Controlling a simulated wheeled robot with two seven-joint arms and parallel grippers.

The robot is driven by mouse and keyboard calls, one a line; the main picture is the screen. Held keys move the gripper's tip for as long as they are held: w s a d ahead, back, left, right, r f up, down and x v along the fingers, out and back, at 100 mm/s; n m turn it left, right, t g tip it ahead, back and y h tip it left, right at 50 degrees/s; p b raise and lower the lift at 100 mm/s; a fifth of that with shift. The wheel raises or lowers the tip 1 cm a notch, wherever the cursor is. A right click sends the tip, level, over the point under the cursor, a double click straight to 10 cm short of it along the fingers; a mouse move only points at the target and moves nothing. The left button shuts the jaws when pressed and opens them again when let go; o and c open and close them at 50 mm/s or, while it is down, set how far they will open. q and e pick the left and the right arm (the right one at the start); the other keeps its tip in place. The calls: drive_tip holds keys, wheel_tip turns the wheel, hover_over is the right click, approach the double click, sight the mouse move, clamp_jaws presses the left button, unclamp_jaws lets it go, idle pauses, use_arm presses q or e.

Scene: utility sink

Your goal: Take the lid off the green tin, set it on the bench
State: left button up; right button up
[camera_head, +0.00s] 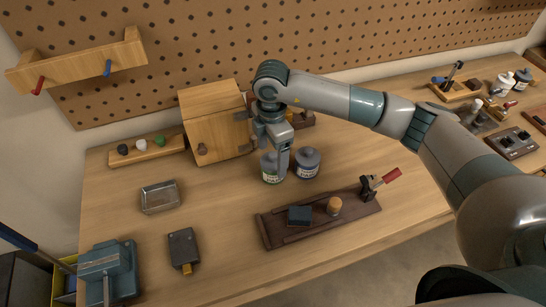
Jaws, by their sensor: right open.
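The green tin (269,176), a small can with a green and white label, stands upright on the wooden bench (222,215) near the middle of the view. My right gripper (281,160) points down at the tin's top, open, with a finger in front of its right side. The gripper hides much of the tin's top, so I cannot tell how the lid sits or whether the fingers touch it. A similar tin with a grey-blue lid (307,157) stands close on the right. My left gripper is not in view.
A wooden cabinet (214,130) stands behind and left of the tin. A dark wooden fixture (335,222) with a red-handled clamp lies in front. A clear tray (160,197), a dark block (183,247) and a blue vise (107,268) are at left. Bare bench lies between the tray and fixture.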

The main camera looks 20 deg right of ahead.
sight(275, 154)
idle(0.3)
drive_tip(key=c, duration=1.1)
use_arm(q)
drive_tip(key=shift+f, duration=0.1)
use_arm(e)
drive_tip(key=shift+r, duration=0.1)
drive_tip(key=shift+r+b, duration=0.4)
drive_tip(key=r+b, duration=0.2)
drive_tip(key=r, duration=0.1)
drive_tip(key=shift+d+r, duration=0.1)
drive_tip(key=shift+d, duration=0.3)
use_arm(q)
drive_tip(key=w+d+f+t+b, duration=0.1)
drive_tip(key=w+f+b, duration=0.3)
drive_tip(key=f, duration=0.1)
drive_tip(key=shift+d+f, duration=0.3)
use_arm(e)
drive_tip(key=s+d+r, duration=0.1)
drive_tip(key=d+r, duration=0.1)
drive_tip(key=d, duration=0.1)
drive_tip(key=s+d+r, duration=0.1)
drive_tip(key=d+r, duration=0.1)
drive_tip(key=d, duration=0.2)
drive_tip(key=d+r, duration=0.2)
drive_tip(key=d, duration=0.1)
drive_tip(key=shift+s+d+r, duration=0.25)
drive_tip(key=shift+s+r, duration=0.15)
